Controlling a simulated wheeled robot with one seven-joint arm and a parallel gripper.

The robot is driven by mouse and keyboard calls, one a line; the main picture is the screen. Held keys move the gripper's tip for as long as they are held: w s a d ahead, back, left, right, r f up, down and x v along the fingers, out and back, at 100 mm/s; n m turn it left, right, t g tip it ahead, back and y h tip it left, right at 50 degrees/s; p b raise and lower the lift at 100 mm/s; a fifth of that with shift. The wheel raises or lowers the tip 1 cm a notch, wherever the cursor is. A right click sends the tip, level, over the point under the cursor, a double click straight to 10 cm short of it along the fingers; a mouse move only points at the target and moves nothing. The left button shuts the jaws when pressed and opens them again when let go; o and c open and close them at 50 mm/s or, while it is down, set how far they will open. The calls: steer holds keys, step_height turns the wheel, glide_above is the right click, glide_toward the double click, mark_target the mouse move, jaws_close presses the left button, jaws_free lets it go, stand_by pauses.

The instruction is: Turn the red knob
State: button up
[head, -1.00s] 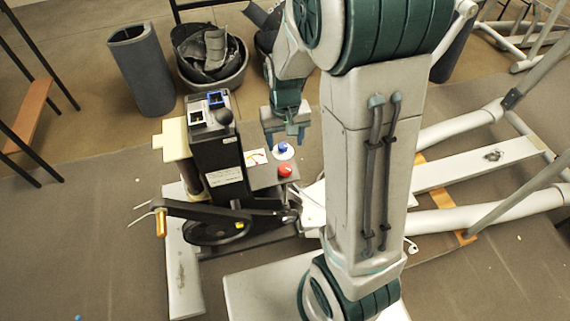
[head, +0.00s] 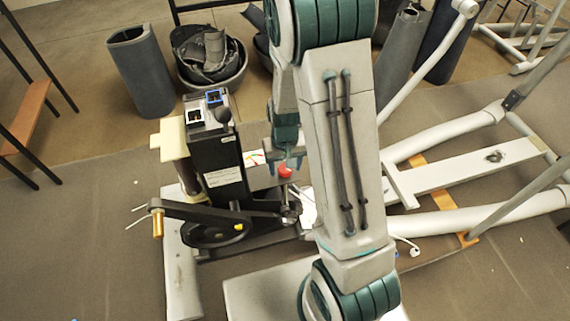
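The red knob (head: 284,171) sits on the small grey panel (head: 262,182) on the right side of the black upright machine (head: 217,160). My gripper (head: 284,160) points down right at the knob and covers its upper part. Blue-grey fingers show on either side, the left one clearer. I cannot tell whether they touch the knob or how far apart they are. The blue knob seen earlier on the panel is hidden behind my gripper. Part of a dial (head: 253,159) shows left of the gripper.
A black crank arm with an orange handle (head: 158,224) sticks out at the machine's left front. A white tubular frame (head: 450,180) lies to the right. A bin of scrap (head: 211,60) and a grey cylinder (head: 143,72) stand behind. Open floor lies at the front left.

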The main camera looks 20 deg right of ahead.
steer(key=c, duration=0.8)
steer(key=shift+m, duration=0.3)
steer(key=shift+m+p, duration=0.7)
steer(key=shift+m, duration=2.1)
steer(key=o, duration=1)
step_height(320, 180, up, 14)
steer(key=shift+f+p, duration=0.1)
steer(key=shift+p, duration=1.1)
